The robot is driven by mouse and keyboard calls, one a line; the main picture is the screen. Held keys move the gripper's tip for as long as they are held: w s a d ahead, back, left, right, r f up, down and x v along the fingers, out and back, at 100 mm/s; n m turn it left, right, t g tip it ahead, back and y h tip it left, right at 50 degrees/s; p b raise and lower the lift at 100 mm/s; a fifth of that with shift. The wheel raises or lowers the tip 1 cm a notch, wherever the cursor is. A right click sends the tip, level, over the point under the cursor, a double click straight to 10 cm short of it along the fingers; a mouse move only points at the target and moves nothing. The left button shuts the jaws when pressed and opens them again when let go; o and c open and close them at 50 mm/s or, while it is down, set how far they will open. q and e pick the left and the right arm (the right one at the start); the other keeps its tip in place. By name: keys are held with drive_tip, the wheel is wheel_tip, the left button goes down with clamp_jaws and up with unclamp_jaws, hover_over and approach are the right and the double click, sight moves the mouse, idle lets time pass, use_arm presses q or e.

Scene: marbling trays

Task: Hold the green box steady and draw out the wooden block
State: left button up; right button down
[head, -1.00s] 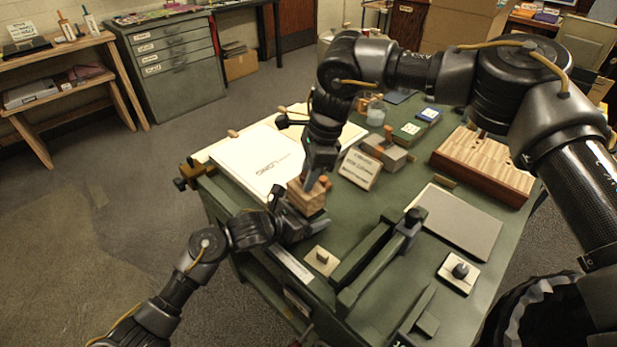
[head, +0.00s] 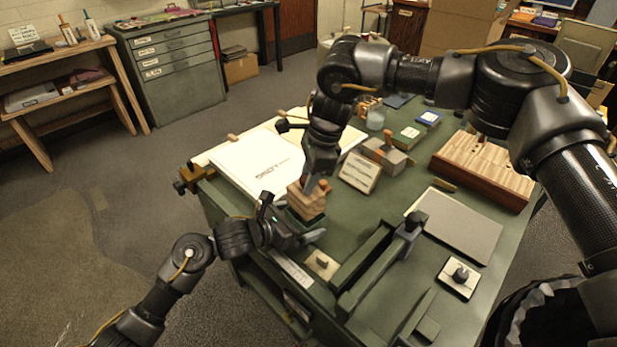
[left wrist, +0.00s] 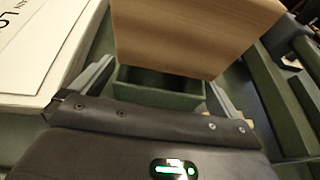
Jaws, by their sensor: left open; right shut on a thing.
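The wooden block (head: 308,202) is pale brown and stands near the table's left edge. My right gripper (head: 314,184) comes down from above and is shut on its top. The green box (head: 307,219) shows as a low dark green rim just under the block. In the left wrist view the box (left wrist: 158,92) lies between the spread fingers of my left gripper (left wrist: 152,92), with a gap at least on one side. The block (left wrist: 195,38) looms over it and hides its far part. I cannot tell whether the block's lower end is clear of the box.
A grey board (head: 455,226) lies farther right.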

use_arm(q)
drive_tip(key=v, duration=0.9)
drive_tip(key=shift+f, duration=0.1)
